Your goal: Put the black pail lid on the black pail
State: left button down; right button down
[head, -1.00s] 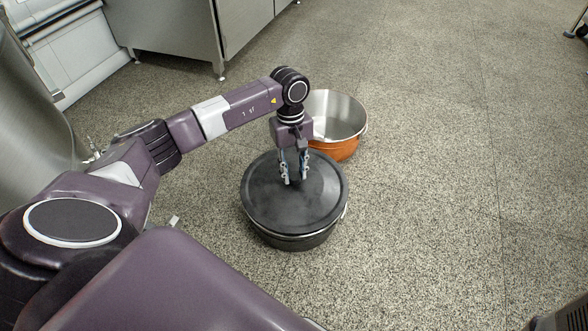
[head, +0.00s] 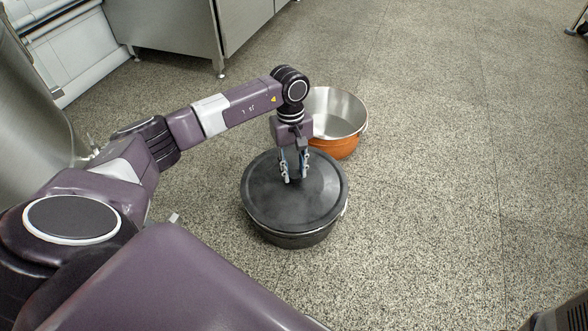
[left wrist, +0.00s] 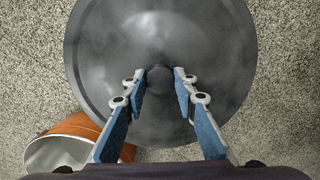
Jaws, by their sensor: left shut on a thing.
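The black pail lid (head: 268,205) is a round dark disc lying over the top of the black pail (head: 290,238) on the floor. The lid looks about level and covers the pail's opening; I cannot tell whether it is fully seated all around. My left gripper (head: 294,178) points down over the lid's middle, shut on its small centre knob. In the left wrist view the gripper's fingertips (left wrist: 159,76) are on both sides of the knob (left wrist: 158,77), and the lid (left wrist: 110,60) fills the upper middle. The pail's body is hidden there. My right gripper is not in view.
An orange pail (head: 336,146) with a bare metal inside stands open just behind the black pail, close to my left gripper; it also shows in the left wrist view (left wrist: 78,127). Steel cabinets (head: 180,35) stand at the back left.

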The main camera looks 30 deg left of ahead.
pick_arm(q)
jog(key=shift+f+b, duration=0.4)
jog(key=shift+f, duration=0.25)
jog(key=c, duration=1.5)
grip_release()
jog(key=shift+o, duration=0.2)
